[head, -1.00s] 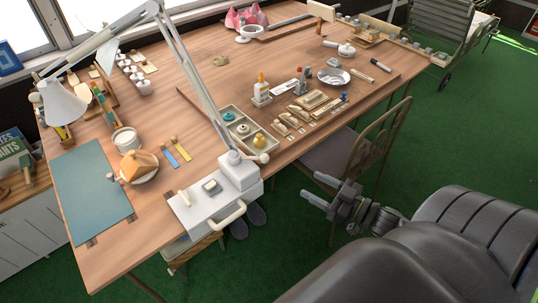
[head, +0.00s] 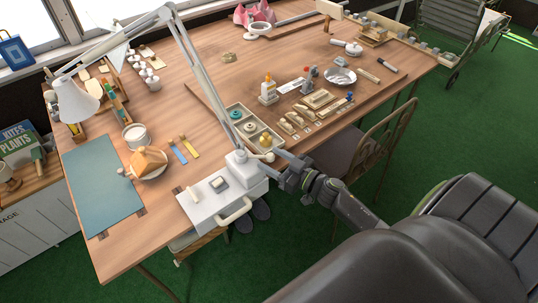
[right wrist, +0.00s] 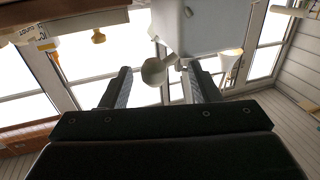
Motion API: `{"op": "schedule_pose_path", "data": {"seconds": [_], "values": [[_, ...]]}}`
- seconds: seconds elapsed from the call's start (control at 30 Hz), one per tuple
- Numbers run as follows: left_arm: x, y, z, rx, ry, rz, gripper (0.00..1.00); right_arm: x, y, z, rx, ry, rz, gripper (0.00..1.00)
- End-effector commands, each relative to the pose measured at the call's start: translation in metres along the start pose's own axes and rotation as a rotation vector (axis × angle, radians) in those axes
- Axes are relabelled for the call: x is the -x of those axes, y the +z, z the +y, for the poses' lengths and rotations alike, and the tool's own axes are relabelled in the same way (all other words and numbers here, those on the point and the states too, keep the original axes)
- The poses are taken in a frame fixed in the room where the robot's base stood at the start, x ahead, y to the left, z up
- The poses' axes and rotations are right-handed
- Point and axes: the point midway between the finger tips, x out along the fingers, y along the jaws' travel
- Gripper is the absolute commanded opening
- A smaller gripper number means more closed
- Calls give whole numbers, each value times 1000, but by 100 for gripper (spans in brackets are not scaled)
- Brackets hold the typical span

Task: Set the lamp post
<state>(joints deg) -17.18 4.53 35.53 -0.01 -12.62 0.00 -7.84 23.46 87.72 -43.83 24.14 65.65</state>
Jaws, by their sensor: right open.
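The white jointed lamp has a shade (head: 74,100) at the left, a long post (head: 197,70) leaning up and left, and a blocky base (head: 240,166) at the table's front edge. A round pale knob (head: 267,157) sticks out from the base; it also shows in the right wrist view (right wrist: 153,72). My right gripper (head: 272,164) is open at the knob. In the right wrist view its fingers (right wrist: 159,68) stand on either side of the knob, with gaps visible. I cannot tell whether the knob is fully between the fingertips in depth. My left gripper is not in view.
A chair (head: 372,150) stands close to my right arm. The blue-green mat (head: 100,185) is bare.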

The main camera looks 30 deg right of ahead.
Motion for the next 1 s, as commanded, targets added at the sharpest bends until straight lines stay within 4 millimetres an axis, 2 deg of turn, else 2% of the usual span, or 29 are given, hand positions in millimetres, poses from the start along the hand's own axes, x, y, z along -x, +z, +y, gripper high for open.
{"op": "schedule_pose_path", "data": {"seconds": [0.2, 0.5, 0.9, 0.93, 1.0], "values": [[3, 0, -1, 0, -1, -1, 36, -17, 0, 0, -1, 0, 0, 56], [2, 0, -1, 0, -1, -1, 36, -18, 0, 0, -1, 0, 0, 56], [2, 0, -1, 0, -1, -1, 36, -18, 0, 0, 0, 1, 0, 4], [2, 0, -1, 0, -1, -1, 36, -18, 0, 0, 0, 1, 0, 0], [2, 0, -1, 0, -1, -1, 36, -18, 0, 0, 0, 1, 0, 0]]}}
